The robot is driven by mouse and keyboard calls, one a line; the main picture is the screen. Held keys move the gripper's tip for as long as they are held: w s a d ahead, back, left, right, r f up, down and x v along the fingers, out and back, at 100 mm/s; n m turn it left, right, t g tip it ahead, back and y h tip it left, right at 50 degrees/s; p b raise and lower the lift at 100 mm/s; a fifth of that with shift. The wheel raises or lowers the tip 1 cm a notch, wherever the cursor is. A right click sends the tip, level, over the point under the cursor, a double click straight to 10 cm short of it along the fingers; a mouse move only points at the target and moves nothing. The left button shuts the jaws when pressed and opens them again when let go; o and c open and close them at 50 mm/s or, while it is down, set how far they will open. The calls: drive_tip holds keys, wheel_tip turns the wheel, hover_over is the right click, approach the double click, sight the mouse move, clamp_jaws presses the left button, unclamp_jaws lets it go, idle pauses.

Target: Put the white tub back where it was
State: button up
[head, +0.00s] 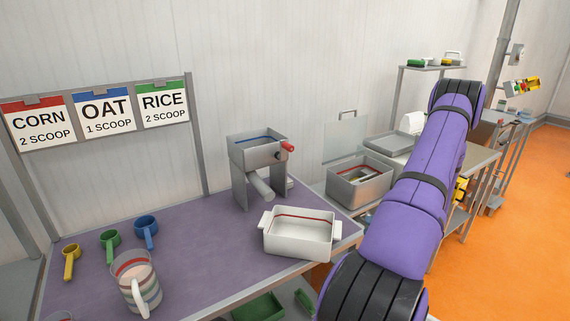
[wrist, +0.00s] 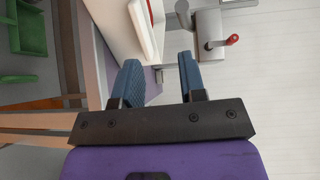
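The white tub (head: 298,243) stands upright on the purple table, near its front right edge. It has a handle on each side and a red line around its inside, and it looks empty. It stands in front of the grey screw feeder (head: 258,150), a little right of the feeder's slanted spout (head: 261,187). In the wrist view the tub (wrist: 112,28) shows at the top, just beyond the left finger. My gripper (wrist: 160,62) is open with nothing between its blue fingers. In the head view my gripper is hidden or out of frame.
A clear striped jug (head: 136,283) and yellow, green and blue scoops (head: 110,246) are on the table's left. A grey metal bin (head: 358,186) stands to the right of the feeder. The table's middle is clear.

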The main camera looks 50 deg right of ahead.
drive_tip(key=w+a+r+n+g, duration=0.2)
drive_tip(key=w+a+r+g, duration=0.2)
drive_tip(key=a+r, duration=0.35)
drive_tip(key=w+a+r+n+g+h, duration=0.1)
drive_tip(key=w+a+r+n+g, duration=0.2)
drive_tip(key=w+a+r+g, duration=0.35)
drive_tip(key=w+a+r+n+g, duration=0.2)
drive_tip(key=w+a+r+g, duration=0.1)
drive_tip(key=a+r, duration=0.55)
drive_tip(key=s+a+r+n+t+h, duration=0.2)
drive_tip(key=s+a+r+h, duration=0.2)
drive_tip(key=a+r, duration=0.4)
drive_tip(key=s+a+r+n+t+h, duration=0.2)
drive_tip(key=s+a+r+h, duration=0.3)
drive_tip(key=a, duration=0.5)
drive_tip(key=shift+s+a+r+t, duration=0.35)
drive_tip(key=shift+s+r, duration=0.9)
drive_tip(key=shift+r, duration=0.25)
drive_tip(key=shift+d, duration=0.2)
